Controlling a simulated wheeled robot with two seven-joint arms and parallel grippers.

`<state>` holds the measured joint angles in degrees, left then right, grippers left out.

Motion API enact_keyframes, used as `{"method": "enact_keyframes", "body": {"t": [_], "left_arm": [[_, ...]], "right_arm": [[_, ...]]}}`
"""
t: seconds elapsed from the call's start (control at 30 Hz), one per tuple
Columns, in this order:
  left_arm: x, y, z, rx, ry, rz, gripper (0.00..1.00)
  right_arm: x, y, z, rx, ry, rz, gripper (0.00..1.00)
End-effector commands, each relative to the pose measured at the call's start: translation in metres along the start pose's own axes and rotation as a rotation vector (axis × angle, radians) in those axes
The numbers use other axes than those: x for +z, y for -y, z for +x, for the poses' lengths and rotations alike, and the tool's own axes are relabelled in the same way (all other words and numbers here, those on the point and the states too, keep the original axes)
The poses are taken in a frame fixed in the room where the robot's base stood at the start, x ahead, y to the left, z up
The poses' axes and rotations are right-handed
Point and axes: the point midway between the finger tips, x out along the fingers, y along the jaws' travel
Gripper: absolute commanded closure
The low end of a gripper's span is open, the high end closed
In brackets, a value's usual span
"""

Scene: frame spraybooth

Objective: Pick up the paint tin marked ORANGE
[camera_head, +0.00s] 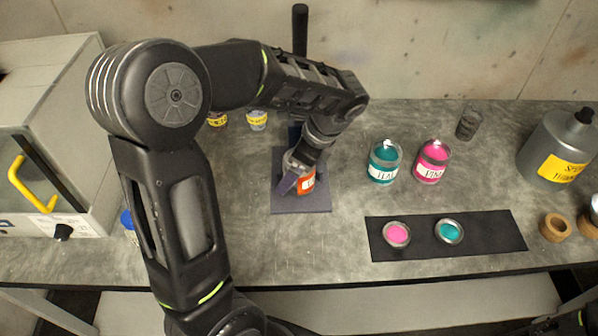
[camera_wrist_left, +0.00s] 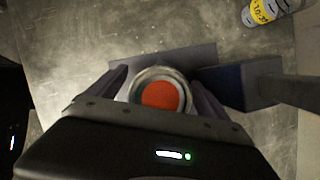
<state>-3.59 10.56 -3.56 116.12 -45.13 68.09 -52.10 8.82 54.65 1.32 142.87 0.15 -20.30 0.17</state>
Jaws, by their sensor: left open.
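The orange tin (camera_head: 308,183) stands on a dark square pad (camera_head: 302,206) at mid-bench, partly hidden by my left gripper (camera_head: 294,178). Its white label is mostly covered and cannot be read. In the left wrist view the tin (camera_wrist_left: 161,95) shows from above as a metal rim around an orange centre. It sits between the two fingers of my left gripper (camera_wrist_left: 157,92), one on each side. The gripper is open; whether either finger touches the tin cannot be told. My right gripper is not in view.
A dark upright post (camera_head: 300,30) stands behind the pad. A black mat (camera_head: 490,232) holds small pink and teal round pieces. A grey can (camera_head: 556,150) is far right, a white cabinet (camera_head: 60,130) left.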

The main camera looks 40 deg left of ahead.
Motion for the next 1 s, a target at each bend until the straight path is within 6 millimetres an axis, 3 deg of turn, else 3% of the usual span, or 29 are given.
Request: {"method": "enact_keyframes", "body": {"t": [0.3, 1.0], "left_arm": [[0.0001, 0.0001, -0.0004, 0.000, 0.000, 0.000, 0.12], [0.0000, 0.0000, -0.0003, 0.000, 0.000, 0.000, 0.69]], "right_arm": [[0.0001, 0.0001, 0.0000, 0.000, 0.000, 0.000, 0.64], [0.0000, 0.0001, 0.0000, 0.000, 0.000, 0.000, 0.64]]}}
